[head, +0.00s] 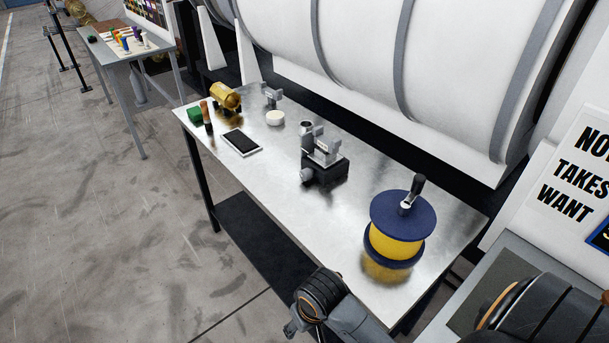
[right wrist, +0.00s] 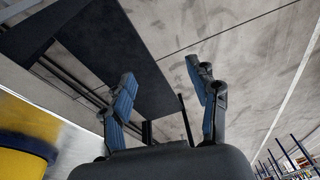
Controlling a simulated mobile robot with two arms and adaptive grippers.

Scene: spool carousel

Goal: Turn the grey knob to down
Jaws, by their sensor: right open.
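A grey knob (head: 306,175) sticks out from the left side of a small device with a black base (head: 327,170) and grey upper parts, near the middle of the metal table. The marking or angle of the knob is too small to tell. My right gripper (right wrist: 161,75) is open and empty in the right wrist view, with floor and the table's lower shelf behind its fingers. In the head view my right arm reaches in at the bottom, in front of the table edge and apart from the knob. My left gripper is not in view.
A blue spool with yellow winding (head: 397,235) and a crank stands at the table's right end. A tablet (head: 241,143), a white round piece (head: 275,118), a green block (head: 194,114) and a brass item (head: 225,97) lie left. Bare tabletop (head: 265,180) lies before the device.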

